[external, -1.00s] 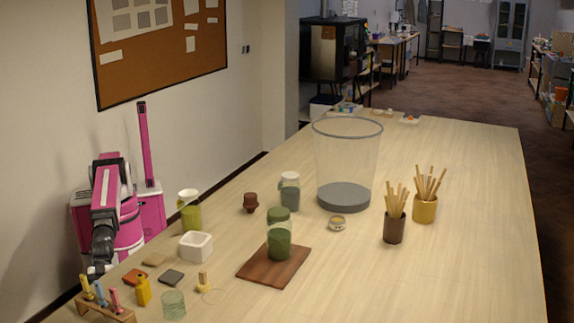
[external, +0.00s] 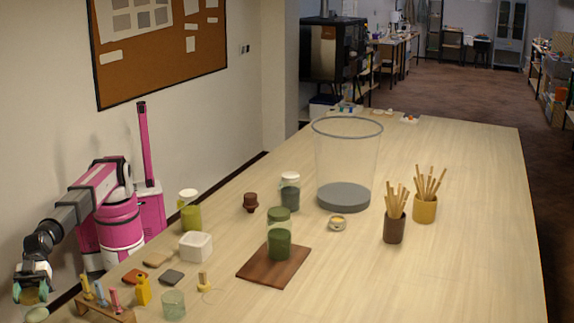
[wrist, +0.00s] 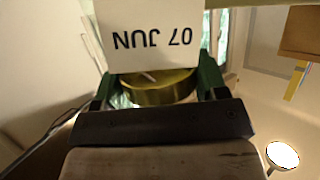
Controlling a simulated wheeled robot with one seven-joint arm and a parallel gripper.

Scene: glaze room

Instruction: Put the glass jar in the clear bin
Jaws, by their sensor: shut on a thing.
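My gripper (external: 32,284) is at the lower left in the external view, off the table's left edge. It is shut on a glass jar (external: 30,297), which is mostly hidden there by the fingers. In the wrist view, the green fingers of my gripper (wrist: 155,90) close on both sides of the jar's gold lid (wrist: 160,90). A white label reading "07 JUN" upside down (wrist: 150,28) covers part of the view beyond the lid. The clear bin (external: 346,160) stands upright toward the back of the table, far from my gripper, with a grey bottom.
A jar of green stuff (external: 279,240) stands on a brown board (external: 258,268) mid-table. A dark-filled jar (external: 290,194), small bowl (external: 337,223) and stick-filled cups (external: 394,226) stand near the bin. A small rack (external: 106,312) and yellow bottle (external: 143,291) are near my gripper.

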